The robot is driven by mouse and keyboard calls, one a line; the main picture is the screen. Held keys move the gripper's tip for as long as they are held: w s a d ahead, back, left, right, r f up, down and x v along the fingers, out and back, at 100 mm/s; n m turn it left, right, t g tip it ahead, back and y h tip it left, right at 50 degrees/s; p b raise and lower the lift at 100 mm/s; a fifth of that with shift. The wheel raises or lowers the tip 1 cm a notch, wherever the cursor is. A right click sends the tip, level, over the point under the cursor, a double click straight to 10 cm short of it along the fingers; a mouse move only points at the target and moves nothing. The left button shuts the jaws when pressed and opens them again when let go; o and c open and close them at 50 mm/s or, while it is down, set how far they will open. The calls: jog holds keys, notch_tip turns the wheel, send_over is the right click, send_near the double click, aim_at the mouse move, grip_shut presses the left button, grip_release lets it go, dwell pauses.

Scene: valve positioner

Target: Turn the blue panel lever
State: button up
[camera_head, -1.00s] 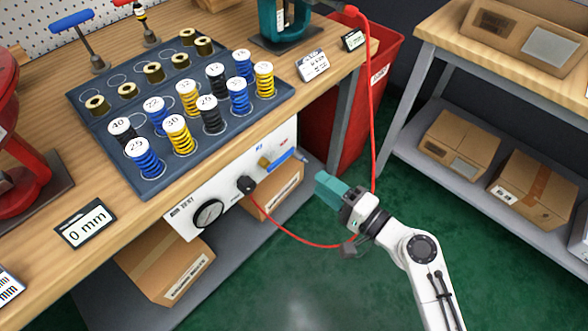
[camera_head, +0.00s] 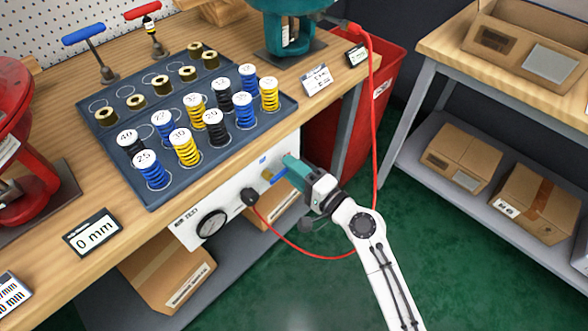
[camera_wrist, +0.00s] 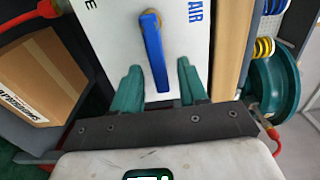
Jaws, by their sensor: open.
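The blue lever (camera_wrist: 153,52) sits on a brass fitting on the white panel. In the wrist view it hangs down the picture, its free end reaching between my fingers. In the head view the lever (camera_head: 281,173) is partly hidden by my fingers. My gripper (camera_wrist: 160,85) has teal fingers, one on each side of the lever, open with a gap to each side. In the head view my gripper (camera_head: 291,168) is at the right part of the white panel (camera_head: 225,207). I cannot tell whether a finger touches the panel.
A red hose (camera_head: 300,246) runs from a black plug on the panel, below my gripper. The tray (camera_head: 196,174) with several springs lies on the bench above. A red bin (camera_head: 325,137) stands behind my gripper. A gauge (camera_head: 211,224) is at the panel's left.

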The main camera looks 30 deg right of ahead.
grip_shut()
dwell(0.3)
dwell(0.4)
